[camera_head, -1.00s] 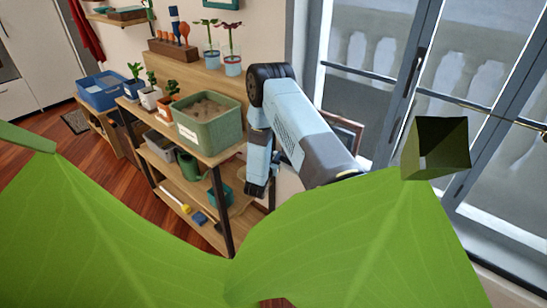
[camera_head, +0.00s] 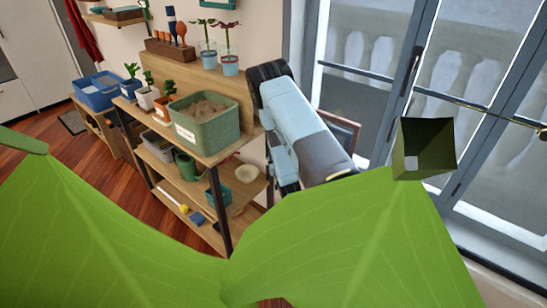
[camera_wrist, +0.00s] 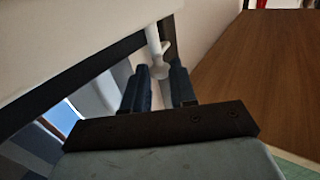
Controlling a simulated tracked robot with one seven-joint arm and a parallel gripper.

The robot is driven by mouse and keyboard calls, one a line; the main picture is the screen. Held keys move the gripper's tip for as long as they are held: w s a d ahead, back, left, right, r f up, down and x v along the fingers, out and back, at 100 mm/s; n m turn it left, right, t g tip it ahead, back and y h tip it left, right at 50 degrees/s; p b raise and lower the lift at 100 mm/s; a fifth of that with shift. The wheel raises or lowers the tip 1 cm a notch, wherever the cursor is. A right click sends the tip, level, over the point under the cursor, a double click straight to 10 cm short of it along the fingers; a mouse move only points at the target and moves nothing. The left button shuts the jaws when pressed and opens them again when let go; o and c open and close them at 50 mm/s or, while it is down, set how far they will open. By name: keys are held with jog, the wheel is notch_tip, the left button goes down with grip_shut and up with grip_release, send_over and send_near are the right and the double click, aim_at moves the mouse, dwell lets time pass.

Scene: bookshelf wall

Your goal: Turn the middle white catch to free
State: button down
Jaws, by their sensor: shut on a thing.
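A white catch (camera_wrist: 158,52) shows in the wrist view, with a thin stem running up to the top edge and a wider, knobbed lower part. I cannot tell from this view whether it is the middle one, as no other catch shows. My gripper (camera_wrist: 159,75) has its two dark blue fingers on either side of the catch's lower part and is shut on it. In the head view my fingertips and the catch are hidden behind my arm and the shelving.
Wooden shelving (camera_head: 206,80) holds a green planter box (camera_head: 213,133), small pots and glass vases. Large green leaves (camera_head: 340,235) block the head view's lower part. Glass doors (camera_head: 370,70) stand at the right. In the wrist view a brown wooden surface (camera_wrist: 265,75) lies at right.

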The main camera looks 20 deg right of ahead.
jog(key=shift+d+n+y, duration=0.2)
jog(key=shift+n+y, duration=0.45)
jog(key=shift+y, duration=0.35)
jog(key=shift+d+n+y, duration=0.15)
jog(key=shift+n+y, duration=0.5)
jog(key=shift+y, duration=0.35)
jog(key=shift+g, duration=0.3)
jog(key=c, duration=0.9)
grip_release()
jog(key=shift+c, duration=0.2)
jog(key=s+a+m+g+h, duration=0.2)
jog(key=s+a+m+h, duration=0.7)
jog(key=h, duration=0.5)
jog(key=shift+s+a, duration=0.35)
jog(key=shift+s, duration=0.7)
